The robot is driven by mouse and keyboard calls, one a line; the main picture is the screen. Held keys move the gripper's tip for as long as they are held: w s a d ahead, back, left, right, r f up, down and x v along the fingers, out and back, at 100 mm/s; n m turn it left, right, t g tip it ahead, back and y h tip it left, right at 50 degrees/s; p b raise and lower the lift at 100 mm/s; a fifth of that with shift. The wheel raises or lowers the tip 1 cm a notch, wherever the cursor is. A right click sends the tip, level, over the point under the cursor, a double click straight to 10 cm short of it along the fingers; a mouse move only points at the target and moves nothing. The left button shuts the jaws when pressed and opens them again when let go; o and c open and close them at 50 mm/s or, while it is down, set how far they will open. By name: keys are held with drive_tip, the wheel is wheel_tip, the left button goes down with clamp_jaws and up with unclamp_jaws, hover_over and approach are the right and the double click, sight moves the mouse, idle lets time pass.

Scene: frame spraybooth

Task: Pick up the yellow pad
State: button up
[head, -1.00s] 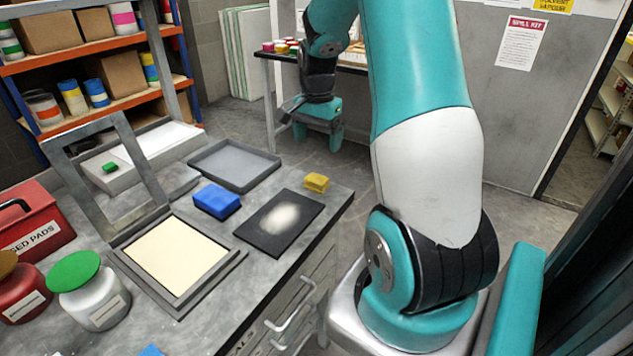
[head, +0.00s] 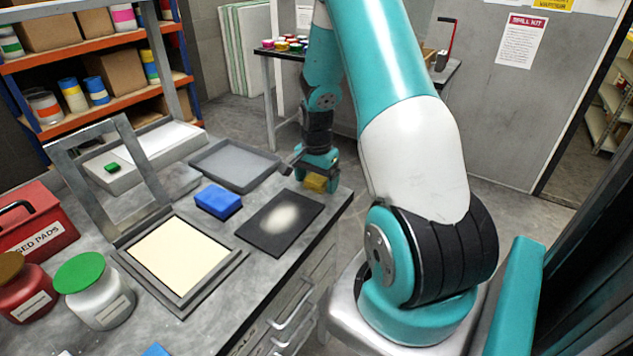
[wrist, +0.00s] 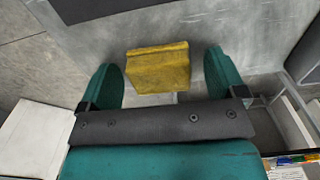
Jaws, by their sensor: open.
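The yellow pad (head: 315,183) lies at the far right corner of the grey bench, beyond the black mat. My gripper (head: 318,180) is over the pad in the head view and partly covers it. In the wrist view the yellow pad (wrist: 158,68) sits between and just beyond the two teal fingers of my gripper (wrist: 165,78). The fingers are spread, with a gap on each side of the pad. No finger is seen touching it.
A black mat (head: 260,237) with a pale powdery patch lies just in front of the pad. A blue pad (head: 218,202) and a grey tray (head: 208,180) are to the left. The bench edge is close on the right, with drawers (head: 300,300) below.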

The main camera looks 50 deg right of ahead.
sight(316, 178)
drive_tip(key=shift+c, duration=0.2)
drive_tip(key=c, duration=1)
drive_tip(key=shift+o, duration=0.2)
wheel_tip(316, 178, up, 20)
drive_tip(key=b, duration=0.1)
